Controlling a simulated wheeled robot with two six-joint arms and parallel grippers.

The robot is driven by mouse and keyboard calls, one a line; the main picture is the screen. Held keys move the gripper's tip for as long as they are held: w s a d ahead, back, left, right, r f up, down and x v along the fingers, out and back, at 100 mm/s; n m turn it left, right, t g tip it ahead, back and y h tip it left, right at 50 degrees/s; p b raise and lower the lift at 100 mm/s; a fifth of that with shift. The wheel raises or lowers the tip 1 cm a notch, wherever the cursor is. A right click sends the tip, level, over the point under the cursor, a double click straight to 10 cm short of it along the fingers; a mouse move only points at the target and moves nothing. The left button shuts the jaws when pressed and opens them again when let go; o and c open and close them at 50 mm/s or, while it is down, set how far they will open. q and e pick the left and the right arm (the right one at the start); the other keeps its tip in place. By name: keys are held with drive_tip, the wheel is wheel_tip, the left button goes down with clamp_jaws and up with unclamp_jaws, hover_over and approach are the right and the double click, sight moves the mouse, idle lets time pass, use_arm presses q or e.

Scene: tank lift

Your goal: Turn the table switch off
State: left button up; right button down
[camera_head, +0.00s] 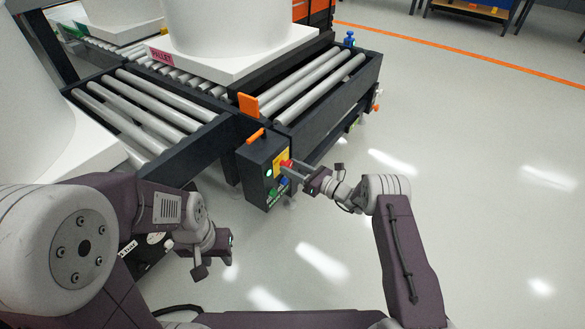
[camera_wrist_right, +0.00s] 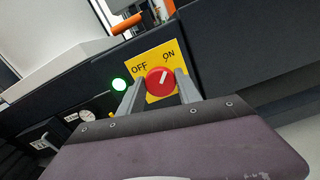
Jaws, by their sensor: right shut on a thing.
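The table switch is a red round knob (camera_wrist_right: 161,81) on a yellow plate (camera_wrist_right: 157,59) marked OFF and ON. Its white mark points up and to the right, towards ON. In the head view the knob (camera_head: 286,164) is on the dark control box (camera_head: 258,170) at the roller table's corner. My right gripper (camera_head: 289,169) is shut on the knob, with one finger on each side of it in the right wrist view (camera_wrist_right: 159,88). A green lamp (camera_wrist_right: 119,85) beside the plate is lit. My left gripper (camera_head: 213,258) hangs low at the left, away from the box; its jaws are unclear.
Roller conveyors (camera_head: 150,112) run behind the box, with a white pallet (camera_head: 228,66) carrying a large white tank (camera_head: 215,25). An orange lever (camera_head: 255,136) tops the box. Open floor (camera_head: 470,150) lies to the right.

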drive_tip(key=n, duration=0.4)
drive_tip(key=shift+n+p, duration=0.3)
drive_tip(key=shift+p, duration=0.05)
drive_tip(key=shift+s+a+f+n+p, duration=0.1)
drive_tip(key=shift+n+p, duration=0.25)
drive_tip(key=shift+n, duration=2.85)
drive_tip(key=shift+s+f+n+p, duration=0.1)
drive_tip(key=shift+n+p, duration=0.2)
drive_tip(key=shift+n, duration=2.9)
drive_tip(key=shift+w, duration=0.1)
drive_tip(key=c, duration=0.8)
unclamp_jaws()
